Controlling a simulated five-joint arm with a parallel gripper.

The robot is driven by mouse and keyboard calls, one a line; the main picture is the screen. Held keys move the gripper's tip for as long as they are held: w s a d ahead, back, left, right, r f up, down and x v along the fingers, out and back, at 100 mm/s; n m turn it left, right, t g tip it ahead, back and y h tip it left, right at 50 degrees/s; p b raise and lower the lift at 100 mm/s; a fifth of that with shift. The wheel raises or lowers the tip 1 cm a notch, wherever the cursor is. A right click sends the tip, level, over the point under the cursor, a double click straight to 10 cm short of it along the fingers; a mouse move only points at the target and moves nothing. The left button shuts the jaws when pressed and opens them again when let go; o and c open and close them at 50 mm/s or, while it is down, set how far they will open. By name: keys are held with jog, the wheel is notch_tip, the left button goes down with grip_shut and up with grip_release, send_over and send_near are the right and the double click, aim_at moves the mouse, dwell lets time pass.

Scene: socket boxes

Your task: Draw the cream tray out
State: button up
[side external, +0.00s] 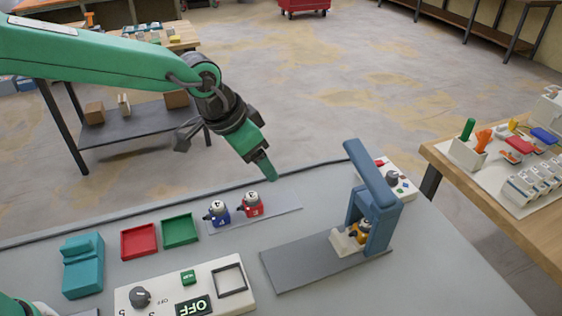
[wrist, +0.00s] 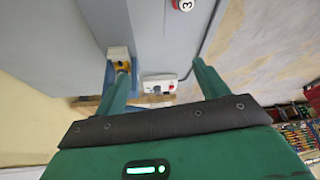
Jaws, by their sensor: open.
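The cream tray (side external: 343,244) sits low under the blue arch-like stand (side external: 371,185) at the right of the table. A small yellow-orange piece (side external: 359,232) shows at the tray, partly hidden by the stand. In the wrist view the cream tray (wrist: 117,51) shows beside the left fingertip, largely hidden. My gripper (side external: 267,172) is in the air behind and left of the stand, apart from the tray. In the wrist view my gripper (wrist: 163,68) has its two green fingers wide apart with nothing between them.
A dark grey plate (side external: 300,268) lies before the stand. A white box with a knob (side external: 403,183) stands behind it. Blue (side external: 217,213) and red (side external: 250,204) numbered pieces stand on a pale strip below my gripper. Red and green trays and a control panel (side external: 165,300) lie left.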

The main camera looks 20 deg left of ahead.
aim_at(340, 238)
jog(key=d+f+m, duration=0.2)
jog(key=d+f, duration=0.8)
jog(key=d, duration=0.5)
jog(key=shift+w+f+m+g+h, duration=0.2)
jog(key=shift+m+g+h, duration=0.1)
jog(key=shift+g+h, duration=0.1)
jog(key=shift+d+f, duration=0.1)
jog(key=shift+x, duration=3.75)
jog(key=c, duration=1.4)
jog(key=shift+s+a, duration=4.45)
jog(key=shift+a, duration=0.05)
